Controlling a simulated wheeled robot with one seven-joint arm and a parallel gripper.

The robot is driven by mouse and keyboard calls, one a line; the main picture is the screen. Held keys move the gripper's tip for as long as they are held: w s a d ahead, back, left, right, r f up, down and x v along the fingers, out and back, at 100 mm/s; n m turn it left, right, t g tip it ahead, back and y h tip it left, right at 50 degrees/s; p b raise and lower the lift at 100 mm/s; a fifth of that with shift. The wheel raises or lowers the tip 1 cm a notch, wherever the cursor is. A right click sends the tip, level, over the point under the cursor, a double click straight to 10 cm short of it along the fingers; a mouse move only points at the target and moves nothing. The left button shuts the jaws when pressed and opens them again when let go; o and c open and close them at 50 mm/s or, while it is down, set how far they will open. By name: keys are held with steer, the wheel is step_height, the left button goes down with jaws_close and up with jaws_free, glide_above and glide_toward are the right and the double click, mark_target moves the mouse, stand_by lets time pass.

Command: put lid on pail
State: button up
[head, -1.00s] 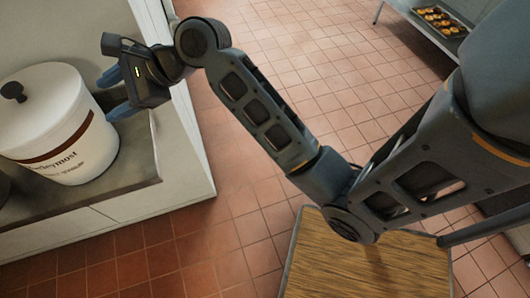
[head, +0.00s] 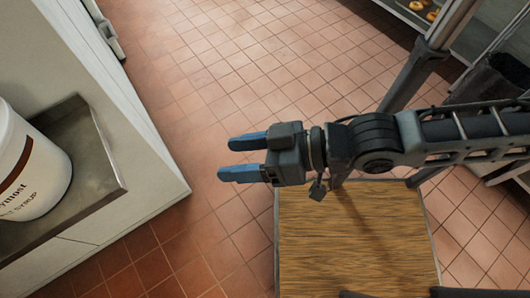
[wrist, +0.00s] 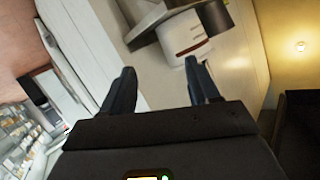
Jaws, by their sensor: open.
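The white pail (head: 30,170) with a brown band and dark lettering stands on the grey metal counter at the left edge of the head view. Its top is cut off there, so its lid is out of that view. The pail also shows small near the top of the wrist view (wrist: 186,36), where I cannot make out the lid. My gripper (head: 228,158) points left over the floor, right of the counter and well apart from the pail. Its blue fingers are spread with nothing between them, as the wrist view also shows (wrist: 160,68).
The metal counter top (head: 85,140) has a raised rim and sits on a white cabinet (head: 135,140). A wooden top (head: 350,240) lies below my arm. Tiled floor (head: 240,70) is clear between the counter and a rack with pastries (head: 425,10) at top right.

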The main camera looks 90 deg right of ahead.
steer(key=s+r+n, duration=0.1)
steer(key=s+a+r+n, duration=0.1)
steer(key=s, duration=0.1)
steer(key=s+a+r+n, duration=0.1)
steer(key=n, duration=0.1)
steer(key=shift+s+r+t, duration=0.15)
steer(key=shift+r+t, duration=0.1)
steer(key=shift+t, duration=0.05)
